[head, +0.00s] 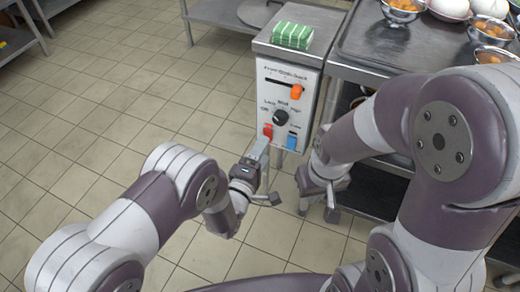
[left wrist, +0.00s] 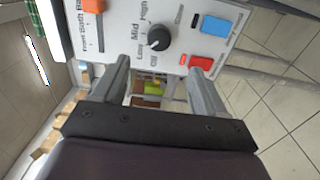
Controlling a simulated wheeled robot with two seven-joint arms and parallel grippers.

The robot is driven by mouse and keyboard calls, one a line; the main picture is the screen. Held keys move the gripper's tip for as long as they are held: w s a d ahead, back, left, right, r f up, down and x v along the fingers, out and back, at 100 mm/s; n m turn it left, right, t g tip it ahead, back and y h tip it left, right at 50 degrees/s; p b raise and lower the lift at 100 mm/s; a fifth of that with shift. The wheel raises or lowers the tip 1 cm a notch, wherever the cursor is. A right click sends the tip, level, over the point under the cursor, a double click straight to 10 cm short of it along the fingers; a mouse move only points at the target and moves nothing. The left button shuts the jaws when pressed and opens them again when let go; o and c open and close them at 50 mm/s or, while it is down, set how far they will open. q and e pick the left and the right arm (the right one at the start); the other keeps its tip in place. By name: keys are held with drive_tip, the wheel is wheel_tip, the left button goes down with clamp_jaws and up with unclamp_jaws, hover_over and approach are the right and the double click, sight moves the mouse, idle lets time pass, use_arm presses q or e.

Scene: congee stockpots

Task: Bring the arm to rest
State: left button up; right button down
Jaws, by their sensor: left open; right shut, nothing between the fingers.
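My left gripper (head: 261,152) is in front of the lower left part of a white control panel (head: 272,98), close to its red switch (head: 267,131). In the left wrist view the left gripper's two fingers (left wrist: 161,66) are apart with nothing held between them, below the black knob (left wrist: 158,39). My right gripper (head: 318,205) hangs low to the right of the left one, beside the panel's lower right. It is shut and empty, its fingertips partly hidden by the wrist.
The panel has an orange slider (head: 297,92) and a blue switch (head: 292,140). A green-striped block (head: 292,35) lies on top of its box. A steel table (head: 360,40) with several bowls stands right, close to my right arm. The tiled floor (head: 110,110) left is clear.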

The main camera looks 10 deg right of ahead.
use_arm(q)
drive_tip(key=shift+s+a, duration=0.3)
drive_tip(key=shift+s, duration=0.15)
